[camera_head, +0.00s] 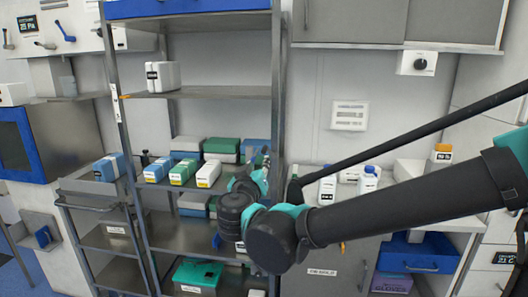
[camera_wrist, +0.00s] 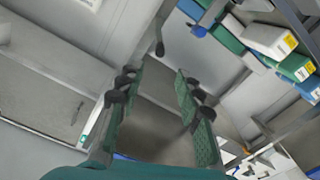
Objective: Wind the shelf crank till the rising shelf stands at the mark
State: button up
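The rising shelf is probably the grey board (camera_head: 205,93) in the steel rack, level, with a white box (camera_head: 163,76) on it. An orange pointer (camera_head: 125,97) at its left end lies beside a white strip (camera_head: 117,104) on the left post; the mark on it is too small to read. My gripper (camera_head: 262,168) is by the rack's right post, partly hidden by my wrist. In the wrist view my gripper (camera_wrist: 156,100) is open, with nothing between its green pads. A dark knob (camera_wrist: 160,48), perhaps the crank's handle, shows beyond the fingertips, apart from them.
A lower rack shelf holds blue, green and white boxes (camera_head: 183,172). A green bin (camera_head: 198,273) sits near the bottom. A cart (camera_head: 95,205) stands at the left. Bottles (camera_head: 368,178) stand on the counter at the right. A control box with a dial (camera_head: 417,64) is on the wall.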

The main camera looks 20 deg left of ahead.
aim_at(263, 152)
jog(key=x, duration=1.2)
jog(key=shift+w+a, duration=0.1)
jog(key=shift+w, duration=0.1)
jog(key=shift+f, duration=0.1)
grip_shut()
